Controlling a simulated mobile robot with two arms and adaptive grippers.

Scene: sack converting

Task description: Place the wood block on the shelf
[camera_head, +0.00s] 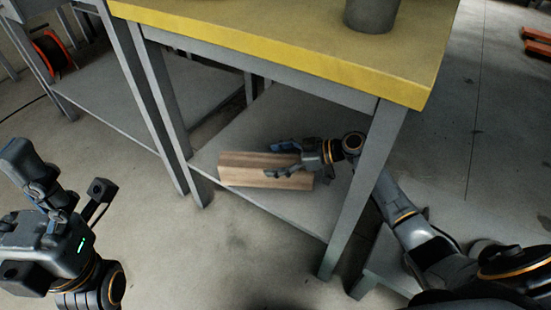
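The wood block (240,173), a long brown striped piece, lies level at the lower shelf (285,120) of the yellow-topped table. Its left end is at the shelf's front edge; whether its underside touches the shelf is hard to tell. My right gripper (284,160) reaches in from the right under the tabletop. Its fingers straddle the right half of the block, one behind and one in front, and look shut on it. My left gripper (36,172) is at the far left, over the floor, away from the block. Its fingers are apart and empty.
The yellow tabletop (270,40) overhangs the shelf and carries a grey cylindrical container (371,12). A front table leg (365,185) stands beside my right arm. Another table with a low shelf (105,90) and a red reel (54,55) is at the left. Orange pieces (537,40) lie far right.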

